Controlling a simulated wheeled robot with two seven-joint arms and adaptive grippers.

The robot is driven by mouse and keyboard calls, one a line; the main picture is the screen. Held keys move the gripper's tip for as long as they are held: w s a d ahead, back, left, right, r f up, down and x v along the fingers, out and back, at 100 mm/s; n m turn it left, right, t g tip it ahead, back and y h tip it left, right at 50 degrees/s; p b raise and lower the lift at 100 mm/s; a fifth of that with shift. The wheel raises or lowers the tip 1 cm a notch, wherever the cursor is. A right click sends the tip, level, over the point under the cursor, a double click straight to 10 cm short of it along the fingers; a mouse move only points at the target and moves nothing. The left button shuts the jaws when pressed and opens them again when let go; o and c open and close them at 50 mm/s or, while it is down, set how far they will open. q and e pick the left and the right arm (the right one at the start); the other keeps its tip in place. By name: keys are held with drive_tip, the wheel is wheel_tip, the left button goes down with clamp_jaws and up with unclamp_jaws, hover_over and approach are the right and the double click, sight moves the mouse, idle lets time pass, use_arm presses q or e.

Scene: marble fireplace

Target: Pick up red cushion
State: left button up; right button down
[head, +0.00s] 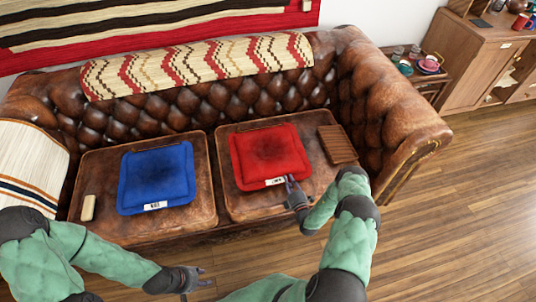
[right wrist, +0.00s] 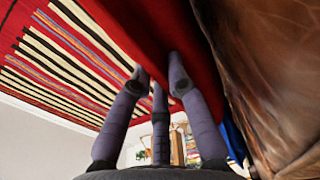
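The red cushion (head: 269,156) lies flat on the right seat of the brown leather sofa, a white label on its front edge. My right gripper (head: 291,183) is at the cushion's front edge, right of the label, with fingertips very close to or touching it. In the right wrist view, the red cushion (right wrist: 195,55) fills the top middle, and my right gripper's fingers (right wrist: 158,75) reach up to it. Whether they are closed on the edge cannot be told. My left gripper (head: 205,277) is empty and open, low in front of the sofa.
A blue cushion (head: 156,177) lies on the left seat, beside a small cream block (head: 88,207). A brown slatted mat (head: 337,144) lies right of the red cushion. The sofa's right armrest (head: 400,120) rises beyond it. The wooden floor (head: 470,210) at right is clear.

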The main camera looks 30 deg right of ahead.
drive_tip(key=shift+r, duration=0.1)
drive_tip(key=shift+r+p, duration=0.3)
drive_tip(key=shift+r, duration=0.2)
wheel_tip(320, 180, up, 3)
drive_tip(key=shift+s+a+p, duration=0.1)
drive_tip(key=shift+p, duration=0.65)
drive_tip(key=s+a+r+p, duration=0.4)
drive_tip(key=s+r+p, duration=0.1)
drive_tip(key=r, duration=0.2)
drive_tip(key=s+a+r+p, duration=0.5)
drive_tip(key=r+p, duration=0.1)
drive_tip(key=r, duration=0.2)
drive_tip(key=shift+s, duration=0.15)
